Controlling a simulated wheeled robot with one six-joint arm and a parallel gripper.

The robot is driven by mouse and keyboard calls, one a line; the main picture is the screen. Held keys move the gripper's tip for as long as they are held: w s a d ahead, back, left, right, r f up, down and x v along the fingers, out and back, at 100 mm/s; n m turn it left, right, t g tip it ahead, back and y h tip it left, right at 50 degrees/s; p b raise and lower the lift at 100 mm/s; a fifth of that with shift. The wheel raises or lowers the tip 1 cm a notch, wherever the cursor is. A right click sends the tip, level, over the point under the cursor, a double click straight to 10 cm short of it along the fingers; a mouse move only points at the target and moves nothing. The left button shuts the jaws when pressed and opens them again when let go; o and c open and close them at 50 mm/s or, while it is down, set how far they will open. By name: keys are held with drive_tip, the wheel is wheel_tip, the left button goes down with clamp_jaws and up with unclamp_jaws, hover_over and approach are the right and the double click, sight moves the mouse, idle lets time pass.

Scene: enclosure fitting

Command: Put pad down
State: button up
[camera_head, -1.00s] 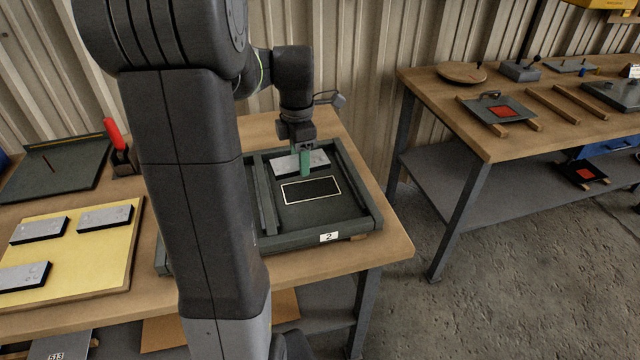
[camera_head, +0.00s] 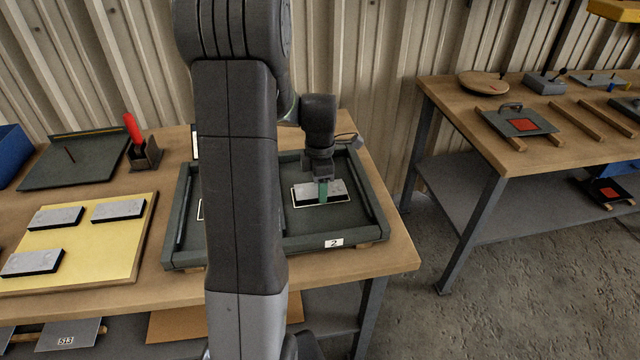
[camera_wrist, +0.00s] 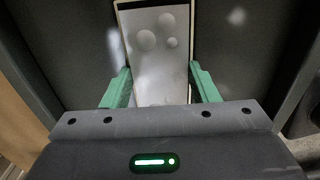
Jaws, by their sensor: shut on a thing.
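My gripper (camera_head: 323,190), with green fingers, is shut on a grey pad with a dark underside (camera_head: 336,187). The pad lies flat in the right part of the dark tray labelled 2 (camera_head: 374,205), over a white-outlined rectangle. The outline's edge shows close around the pad, and most of its inside is covered. In the wrist view the pad (camera_wrist: 158,50) sits between the green fingers (camera_wrist: 161,88), with three pale round marks on its face. I cannot tell whether it touches the tray floor or is just above it.
Several similar pads lie on a yellow board (camera_head: 110,250) at the left. A red-handled tool stands in a holder (camera_head: 145,154) behind it. My arm hides the tray's middle; part of another white outline shows beside it. A second bench (camera_head: 520,155) stands at the right.

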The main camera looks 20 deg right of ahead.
drive_tip(key=shift+f, duration=0.1)
drive_tip(key=o, duration=1.1)
wheel_tip(320, 180, up, 12)
drive_tip(key=shift+r, duration=0.15)
wheel_tip(320, 180, down, 12)
drive_tip(key=shift+f, duration=0.25)
wheel_tip(320, 180, up, 3)
drive_tip(key=shift+f, duration=0.1)
drive_tip(key=shift+r, duration=0.55)
